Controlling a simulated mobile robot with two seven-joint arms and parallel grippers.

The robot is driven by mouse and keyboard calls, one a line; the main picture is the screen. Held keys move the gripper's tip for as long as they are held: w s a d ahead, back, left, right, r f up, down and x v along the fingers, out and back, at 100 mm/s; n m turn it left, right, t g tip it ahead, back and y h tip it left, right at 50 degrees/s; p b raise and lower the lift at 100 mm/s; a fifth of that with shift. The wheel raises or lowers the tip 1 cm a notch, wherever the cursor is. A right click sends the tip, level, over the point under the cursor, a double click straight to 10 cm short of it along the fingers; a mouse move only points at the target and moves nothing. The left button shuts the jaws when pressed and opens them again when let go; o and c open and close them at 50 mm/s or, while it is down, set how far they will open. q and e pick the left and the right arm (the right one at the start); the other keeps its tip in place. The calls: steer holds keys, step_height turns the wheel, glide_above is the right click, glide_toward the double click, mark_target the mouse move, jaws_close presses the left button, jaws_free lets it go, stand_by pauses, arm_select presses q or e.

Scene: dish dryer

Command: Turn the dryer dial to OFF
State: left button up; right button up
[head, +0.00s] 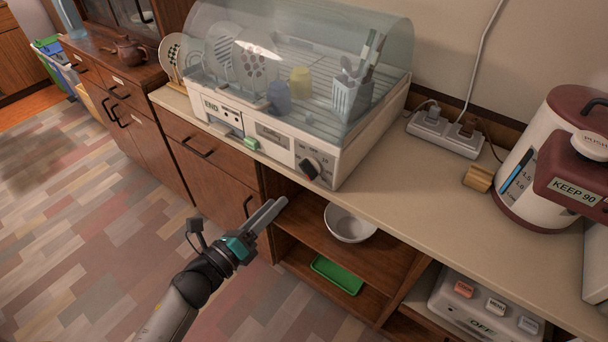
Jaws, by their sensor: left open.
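The dish dryer (268,149) stands on the counter under a clear domed lid (310,45). Its dark round dial (309,168) is on the right part of the front panel; its setting is too small to read. A panel at the left of the front reads END. My left gripper (277,207) is in front of the counter, below and to the left of the dial, apart from it. Its fingers point up and right, and it is open and empty. My right gripper is not in view.
Inside the dryer are plates, cups and a white utensil holder (352,97). A white bowl (349,224) and a green tray (337,274) sit on shelves below the counter. A power strip (445,133) and a red-white kettle (545,165) stand to the right.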

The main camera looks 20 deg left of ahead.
mark_target(305, 173)
arm_select(q)
steer(key=x, duration=1.1)
steer(key=shift+w+b, duration=0.2)
steer(key=shift+b, duration=0.15)
steer(key=shift+c, duration=0.4)
jaws_close()
